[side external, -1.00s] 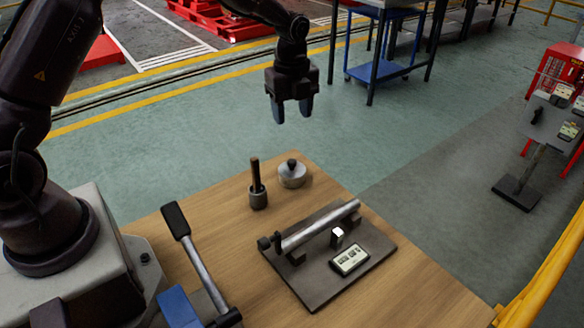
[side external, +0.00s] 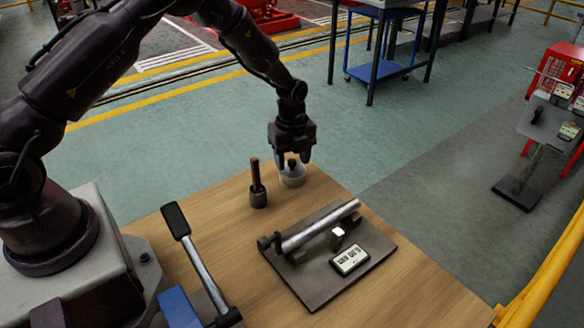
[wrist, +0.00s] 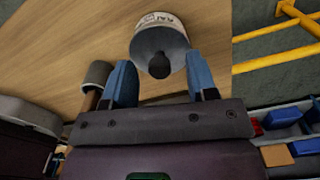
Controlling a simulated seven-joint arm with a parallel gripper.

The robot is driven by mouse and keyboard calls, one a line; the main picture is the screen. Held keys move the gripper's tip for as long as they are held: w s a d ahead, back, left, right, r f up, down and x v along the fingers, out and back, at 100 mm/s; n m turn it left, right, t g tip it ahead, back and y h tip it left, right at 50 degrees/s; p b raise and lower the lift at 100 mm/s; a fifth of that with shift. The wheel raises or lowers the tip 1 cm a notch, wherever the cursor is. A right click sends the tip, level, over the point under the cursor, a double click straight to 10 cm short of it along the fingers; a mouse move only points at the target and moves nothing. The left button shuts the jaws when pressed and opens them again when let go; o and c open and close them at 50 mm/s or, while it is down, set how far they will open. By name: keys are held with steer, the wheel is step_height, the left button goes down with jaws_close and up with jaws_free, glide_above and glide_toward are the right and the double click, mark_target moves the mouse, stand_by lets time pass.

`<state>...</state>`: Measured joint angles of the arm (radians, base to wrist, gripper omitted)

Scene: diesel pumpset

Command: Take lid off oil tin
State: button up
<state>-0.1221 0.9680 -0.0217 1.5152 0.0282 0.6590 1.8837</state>
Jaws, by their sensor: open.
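The oil tin (side external: 292,181) is a small round light tin near the far corner of the wooden table. Its grey lid (wrist: 150,44) with a dark round knob (wrist: 158,66) shows in the wrist view, and the lid appears seated on the tin. My gripper (side external: 292,158) is open, pointing down right over the tin. Its blue fingertips (wrist: 162,84) stand apart on either side of the knob.
A dark plate (side external: 335,275) with a metal bar and a small display lies nearer. A lever (side external: 195,260) stands at front left. The table's far edge is just behind the tin.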

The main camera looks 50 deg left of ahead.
steer(key=shift+f, duration=0.25)
jaws_close()
